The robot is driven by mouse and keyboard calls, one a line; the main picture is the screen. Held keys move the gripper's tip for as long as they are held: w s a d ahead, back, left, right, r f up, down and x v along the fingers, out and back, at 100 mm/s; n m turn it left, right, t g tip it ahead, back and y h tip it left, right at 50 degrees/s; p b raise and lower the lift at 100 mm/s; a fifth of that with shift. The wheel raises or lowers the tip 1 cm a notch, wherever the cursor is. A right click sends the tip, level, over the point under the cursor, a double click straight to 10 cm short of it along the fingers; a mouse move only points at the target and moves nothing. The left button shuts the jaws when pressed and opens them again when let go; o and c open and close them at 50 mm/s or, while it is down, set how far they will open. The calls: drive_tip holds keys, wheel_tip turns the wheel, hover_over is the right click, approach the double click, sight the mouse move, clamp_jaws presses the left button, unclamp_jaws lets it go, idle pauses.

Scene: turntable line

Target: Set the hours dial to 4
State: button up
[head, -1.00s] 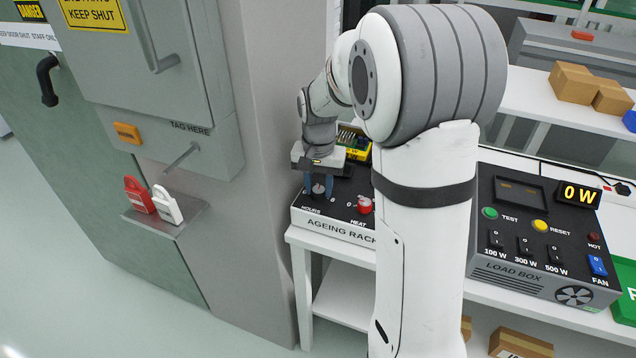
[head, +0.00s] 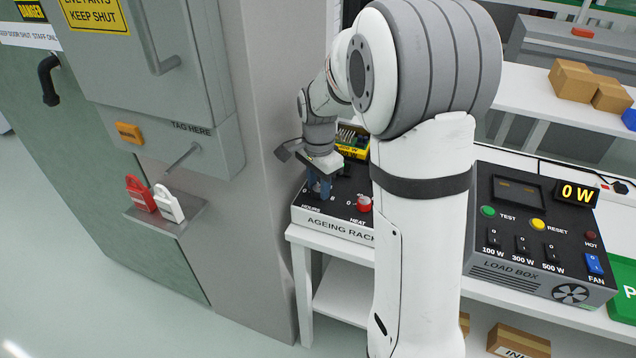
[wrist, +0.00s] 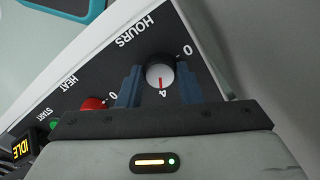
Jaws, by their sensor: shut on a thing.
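The hours dial (wrist: 160,74) is a black knob with a white cap and a red pointer line, on the dark panel of the ageing rack (head: 333,228). In the wrist view the panel shows upside down, and the red line points at the printed 4. My gripper (wrist: 160,88) has its two blue fingers on either side of the dial, shut on it. In the head view my gripper (head: 319,188) reaches down at the panel's left end and mostly hides the dial.
The red heat knob (head: 364,204) sits just right of the hours dial. A grey cabinet column (head: 262,150) stands close on the left. The load box (head: 540,235), reading 0 W, is further right on the bench.

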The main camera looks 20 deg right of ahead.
sight(318, 188)
idle(0.5)
drive_tip(key=o, duration=1)
drive_tip(key=shift+r, duration=3.9)
drive_tip(key=shift+p, duration=0.3)
